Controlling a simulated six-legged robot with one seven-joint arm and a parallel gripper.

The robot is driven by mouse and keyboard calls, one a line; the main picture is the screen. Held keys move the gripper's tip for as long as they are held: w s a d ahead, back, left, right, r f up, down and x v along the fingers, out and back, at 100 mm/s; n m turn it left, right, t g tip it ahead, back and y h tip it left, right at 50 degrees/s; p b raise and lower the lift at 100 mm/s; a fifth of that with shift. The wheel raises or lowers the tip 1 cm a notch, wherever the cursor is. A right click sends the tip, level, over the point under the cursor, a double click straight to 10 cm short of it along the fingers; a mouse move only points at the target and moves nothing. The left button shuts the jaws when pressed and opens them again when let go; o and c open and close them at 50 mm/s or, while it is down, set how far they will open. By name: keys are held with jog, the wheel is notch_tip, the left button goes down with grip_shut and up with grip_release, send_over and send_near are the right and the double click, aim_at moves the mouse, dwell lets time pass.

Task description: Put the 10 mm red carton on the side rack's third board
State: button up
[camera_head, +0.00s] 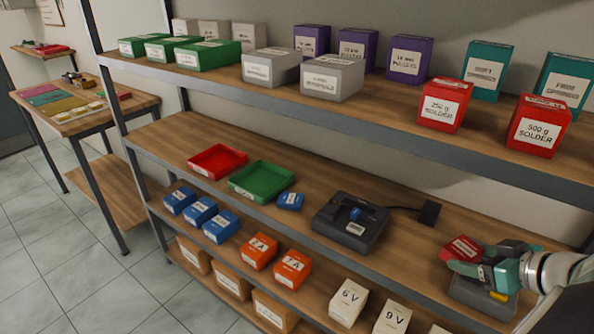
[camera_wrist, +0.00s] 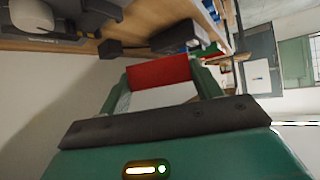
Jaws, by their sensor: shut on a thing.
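My gripper (camera_head: 470,262) is at the lower right of the head view, shut on a red carton (camera_head: 461,247) with a pale label whose text I cannot read. In the wrist view the red carton (camera_wrist: 158,70) sits between the two green fingers. The carton is held above the rack's middle board (camera_head: 390,233), close to a dark grey object (camera_head: 478,296) under my gripper. The rack has an upper board, this middle board and lower boards. I cannot tell whether this is the side rack.
On the middle board are a red tray (camera_head: 217,147), a green tray (camera_head: 235,187), a blue carton (camera_head: 290,201) and a dark device (camera_head: 350,225). Red solder cartons (camera_head: 445,115) stand on the upper board. A wooden table (camera_head: 140,103) stands at far left.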

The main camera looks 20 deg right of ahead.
jog(key=shift+s+r, duration=0.1)
jog(key=shift+s, duration=0.1)
jog(key=x, duration=1.6)
jog(key=shift+a, duration=0.35)
jog(key=shift+w+f, duration=0.2)
jog(key=shift+f, duration=0.1)
jog(key=shift+w+a+f, duration=0.1)
jog(key=shift+w+f, duration=0.05)
jog(key=shift+f, duration=1.5)
jog(key=o, duration=1.2)
jog(key=shift+f, duration=0.15)
